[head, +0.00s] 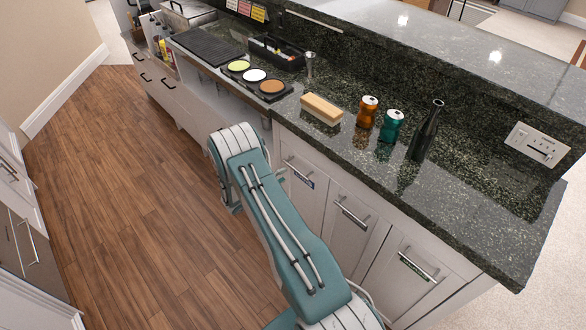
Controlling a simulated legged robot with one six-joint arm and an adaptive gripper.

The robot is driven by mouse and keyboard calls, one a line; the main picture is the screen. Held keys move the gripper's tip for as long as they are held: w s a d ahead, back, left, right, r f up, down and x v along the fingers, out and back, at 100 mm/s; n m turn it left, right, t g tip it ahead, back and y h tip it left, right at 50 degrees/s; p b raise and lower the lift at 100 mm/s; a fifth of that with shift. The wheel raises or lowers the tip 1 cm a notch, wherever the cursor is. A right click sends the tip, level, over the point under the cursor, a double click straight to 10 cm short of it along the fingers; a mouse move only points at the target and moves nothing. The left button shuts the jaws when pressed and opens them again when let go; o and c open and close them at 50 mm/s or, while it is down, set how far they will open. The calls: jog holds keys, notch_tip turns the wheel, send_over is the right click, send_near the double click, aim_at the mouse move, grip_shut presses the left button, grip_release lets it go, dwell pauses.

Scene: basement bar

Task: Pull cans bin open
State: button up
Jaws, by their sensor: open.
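Three white cabinet fronts stand side by side under the counter: a left one (307,202), a middle one (340,243) and a right one (394,288). All look shut. Each has a metal bar handle: left (299,172), middle (354,213), right (418,266). Small labels sit by the handles, but they are too small to read, so I cannot tell which front is the cans bin. My teal arm crosses in front of the cabinets and hides part of the lower left and middle fronts. My gripper is not visible; the arm's folded end hides it.
The dark stone counter (460,230) overhangs the fronts. On it stand an orange can (367,112), a teal can (390,126), a dark bottle (426,132) and a wooden block (322,109). Open wooden floor (120,200) lies to the left.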

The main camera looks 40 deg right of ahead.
aim_at(294, 168)
jog(key=x, duration=0.6)
jog(key=shift+d+f, duration=0.1)
jog(key=shift+d, duration=0.1)
jog(key=shift+a, duration=0.1)
grip_shut()
